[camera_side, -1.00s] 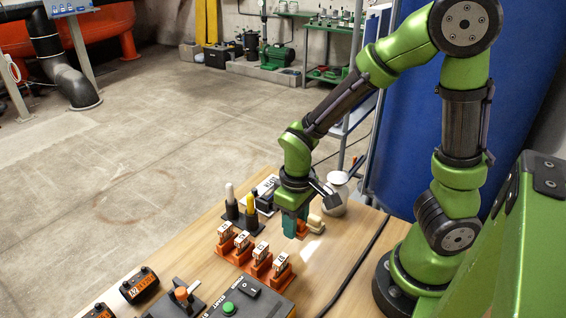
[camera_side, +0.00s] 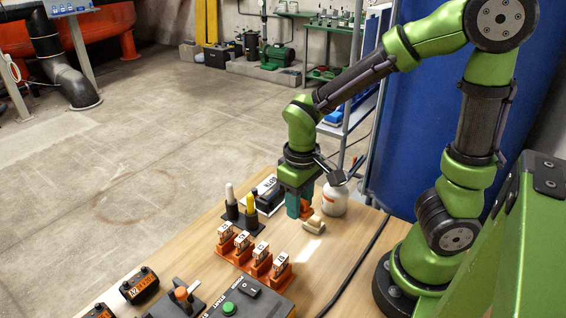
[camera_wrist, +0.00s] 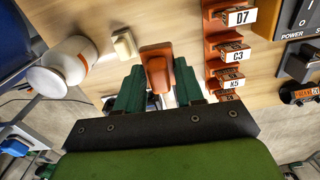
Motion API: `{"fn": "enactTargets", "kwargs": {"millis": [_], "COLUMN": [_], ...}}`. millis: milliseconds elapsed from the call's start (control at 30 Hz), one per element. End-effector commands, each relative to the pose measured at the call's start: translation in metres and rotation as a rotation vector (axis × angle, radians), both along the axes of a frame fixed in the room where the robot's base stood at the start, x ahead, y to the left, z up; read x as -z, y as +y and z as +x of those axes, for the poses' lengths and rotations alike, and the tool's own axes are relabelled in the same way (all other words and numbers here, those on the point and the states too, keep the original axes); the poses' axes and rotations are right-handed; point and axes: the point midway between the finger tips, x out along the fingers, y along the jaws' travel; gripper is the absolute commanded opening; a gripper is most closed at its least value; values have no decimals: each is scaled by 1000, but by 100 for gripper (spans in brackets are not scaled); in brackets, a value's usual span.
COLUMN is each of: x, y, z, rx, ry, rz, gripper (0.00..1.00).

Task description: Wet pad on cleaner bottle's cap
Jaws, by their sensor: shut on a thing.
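My gripper (camera_wrist: 161,90) is shut on an orange block-like piece (camera_wrist: 156,65), probably the pad, held between its green fingers. In the side view my gripper (camera_side: 298,207) points down above the table, with a bit of orange showing beside its fingers. The cleaner bottle (camera_side: 334,200), white with an orange label, stands upright just right of and apart from my gripper. Its cap is partly hidden by my wrist in the side view. In the wrist view the bottle (camera_wrist: 72,55) is at the left, its pale round cap (camera_wrist: 45,83) facing the camera.
A cream block (camera_side: 313,224) lies on the table near my gripper. Orange holders with labelled pieces (camera_side: 260,259) stand in a row at the front left. A dark stand with white and yellow markers (camera_side: 240,212) is to the left. A black cable (camera_side: 352,268) crosses the table at right.

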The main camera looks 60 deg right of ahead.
Motion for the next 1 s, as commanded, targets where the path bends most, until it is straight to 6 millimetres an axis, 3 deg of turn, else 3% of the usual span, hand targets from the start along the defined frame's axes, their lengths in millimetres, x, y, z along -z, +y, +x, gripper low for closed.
{"fn": "enactTargets", "kwargs": {"millis": [233,500,633,767,1000], "x": [-21,-53,-66,-76,-61], "y": [-71,-141,-158,-161,-157], "z": [10,-2,-8,-11,-13], "rx": [264,568,662,711,728], "ry": [-5,-5,-5,-5,1], "rz": [0,-1,0,-2,0], "gripper": [13,13,13,13,13]}}
